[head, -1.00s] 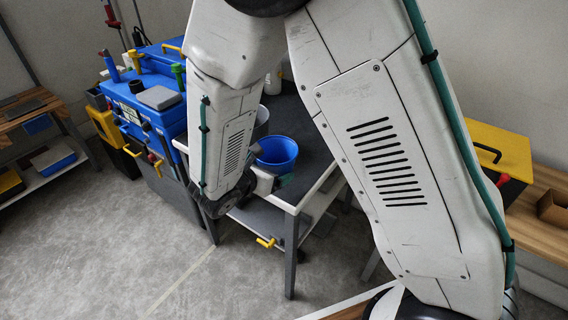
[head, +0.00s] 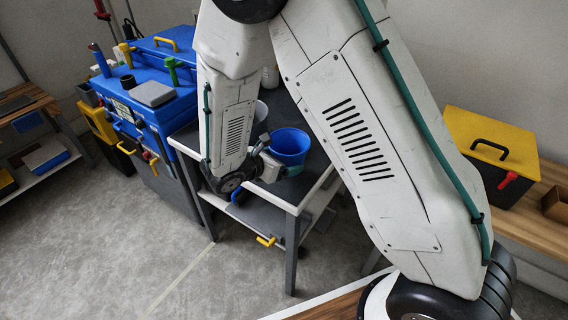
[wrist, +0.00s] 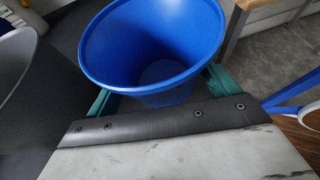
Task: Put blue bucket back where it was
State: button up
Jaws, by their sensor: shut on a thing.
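The blue bucket (head: 289,146) is at the grey-topped table, near its front right part in the head view. It fills the top middle of the wrist view (wrist: 155,45), and its open inside looks empty. My gripper (head: 262,155) has its green fingers on both sides of the bucket in the wrist view (wrist: 160,92), shut on it. The bucket looks slightly tilted. I cannot tell whether its base touches the table, as its lower part is partly hidden.
A grey bucket (wrist: 15,65) stands left of the blue one, close by; it also shows in the head view (head: 260,112). A blue machine (head: 150,95) stands left of the table (head: 312,180). A yellow-lidded box (head: 490,140) sits on a wooden bench at right.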

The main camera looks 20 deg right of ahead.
jog(key=shift+w+d+f, duration=0.2)
jog(key=shift+w+d, duration=0.5)
jog(key=shift+w, duration=0.3)
jog(key=shift+f, duration=1.65)
jog(key=shift+f, duration=0.2)
jog(key=o, duration=1)
jog(key=shift+c, duration=0.2)
jog(key=shift+r, duration=0.2)
jog(key=shift+s+a+r, duration=0.15)
jog(key=shift+a, duration=0.15)
jog(key=v, duration=1.1)
